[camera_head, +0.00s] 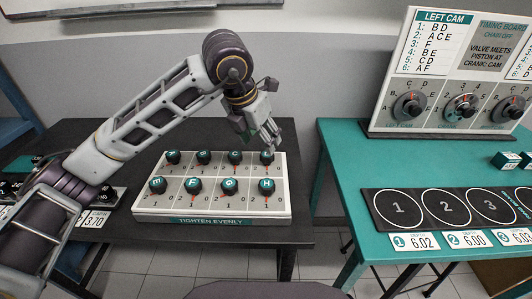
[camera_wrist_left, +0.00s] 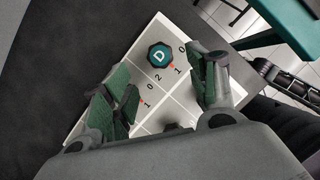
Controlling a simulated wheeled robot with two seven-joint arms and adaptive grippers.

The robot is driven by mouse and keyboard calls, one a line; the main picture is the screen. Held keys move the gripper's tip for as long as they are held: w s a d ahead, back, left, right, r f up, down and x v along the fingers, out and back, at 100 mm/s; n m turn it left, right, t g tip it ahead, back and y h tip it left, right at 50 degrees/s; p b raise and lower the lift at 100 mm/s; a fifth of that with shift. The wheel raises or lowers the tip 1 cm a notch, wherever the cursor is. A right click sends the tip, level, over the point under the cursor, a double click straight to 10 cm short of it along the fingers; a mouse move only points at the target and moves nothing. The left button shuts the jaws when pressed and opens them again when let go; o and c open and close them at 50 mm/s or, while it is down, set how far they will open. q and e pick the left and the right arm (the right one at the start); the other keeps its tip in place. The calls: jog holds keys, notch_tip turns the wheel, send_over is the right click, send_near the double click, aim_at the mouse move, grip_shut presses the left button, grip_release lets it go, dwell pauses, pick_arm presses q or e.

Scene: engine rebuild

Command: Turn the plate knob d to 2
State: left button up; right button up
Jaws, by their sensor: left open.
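Knob D (camera_wrist_left: 160,55) is a dark knob with a teal cap at the back right corner of the white plate (camera_head: 213,218). It also shows in the head view (camera_head: 267,157), partly under my fingers. Its red mark appears nearest the 1, with 0 and 2 to either side. My left gripper (camera_head: 268,139) points down just above it. In the wrist view my left gripper (camera_wrist_left: 163,78) is open and empty, with its green-padded fingers apart and knob D showing beyond the gap between them. My right gripper is not in view.
Several other knobs stand close by, including C (camera_head: 235,157) and H (camera_head: 266,185). The plate lies on a dark table (camera_head: 240,241). A teal table (camera_head: 345,150) stands to the right with a cam board (camera_head: 447,128) and a numbered mat (camera_head: 376,222).

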aim_at(266, 155)
pick_arm(q)
jog(key=x, duration=0.5)
jog(key=shift+w+f+b, duration=0.1)
jog(key=shift+f+b, duration=0.2)
jog(key=shift+f, duration=0.05)
jog(key=shift+x, duration=0.75)
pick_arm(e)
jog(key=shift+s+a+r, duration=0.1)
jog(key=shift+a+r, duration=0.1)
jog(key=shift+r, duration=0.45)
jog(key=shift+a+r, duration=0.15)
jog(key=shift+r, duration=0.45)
pick_arm(q)
jog(key=shift+d, duration=0.1)
jog(key=c, duration=1)
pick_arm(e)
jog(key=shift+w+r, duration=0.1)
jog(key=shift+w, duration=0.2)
